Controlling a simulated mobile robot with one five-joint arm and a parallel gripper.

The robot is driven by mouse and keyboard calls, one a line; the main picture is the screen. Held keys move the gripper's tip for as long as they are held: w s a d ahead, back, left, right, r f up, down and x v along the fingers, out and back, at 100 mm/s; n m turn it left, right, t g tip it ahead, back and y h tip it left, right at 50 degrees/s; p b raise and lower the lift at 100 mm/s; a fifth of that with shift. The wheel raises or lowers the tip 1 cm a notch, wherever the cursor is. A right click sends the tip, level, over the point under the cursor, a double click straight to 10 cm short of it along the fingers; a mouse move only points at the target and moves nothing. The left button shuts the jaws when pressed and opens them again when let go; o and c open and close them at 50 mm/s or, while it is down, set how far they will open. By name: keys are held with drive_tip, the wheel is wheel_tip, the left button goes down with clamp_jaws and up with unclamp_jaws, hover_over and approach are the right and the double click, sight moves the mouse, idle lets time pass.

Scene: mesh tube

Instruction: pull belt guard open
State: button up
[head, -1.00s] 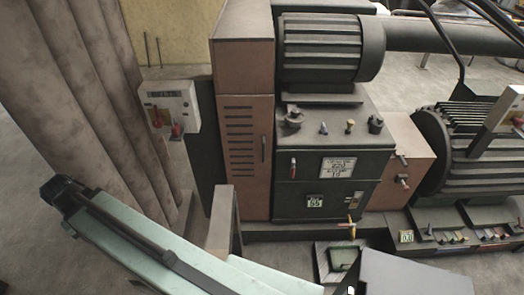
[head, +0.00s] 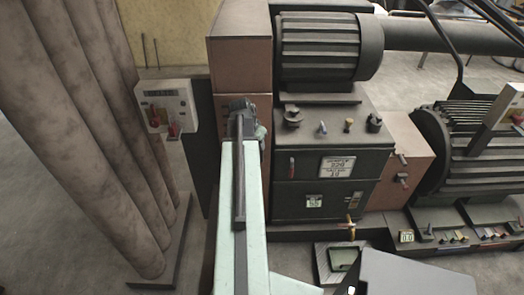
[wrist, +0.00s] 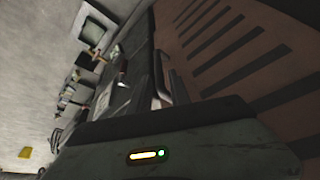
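The belt guard is a brown upright panel with dark slots. In the wrist view it (wrist: 240,50) fills the right side, and in the head view only a strip of it (head: 263,106) shows around my arm. A dark bar handle (wrist: 178,88) seems to stand near the panel's edge in the wrist view. In the head view the handle is hidden behind my arm. My gripper (head: 240,108) is in front of the panel. Its fingers cannot be made out, and I cannot tell whether it touches the handle.
A dark green control cabinet (head: 287,220) with knobs and labels adjoins the guard on the right. A motor (head: 320,48) sits above it. Thick pipes (head: 85,130) and a white switch box (head: 165,108) stand on the left. Grey floor (head: 60,230) lies in front.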

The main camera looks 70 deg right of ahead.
drive_tip(key=b+x, duration=0.6)
drive_tip(key=x, duration=0.1)
drive_tip(key=shift+w+f+b, duration=0.1)
drive_tip(key=shift+f+b, duration=0.25)
drive_tip(key=shift+b, duration=0.05)
drive_tip(key=shift+d+r, duration=0.1)
clamp_jaws()
drive_tip(key=shift+w+r, duration=0.1)
drive_tip(key=shift+w, duration=0.05)
idle(0.6)
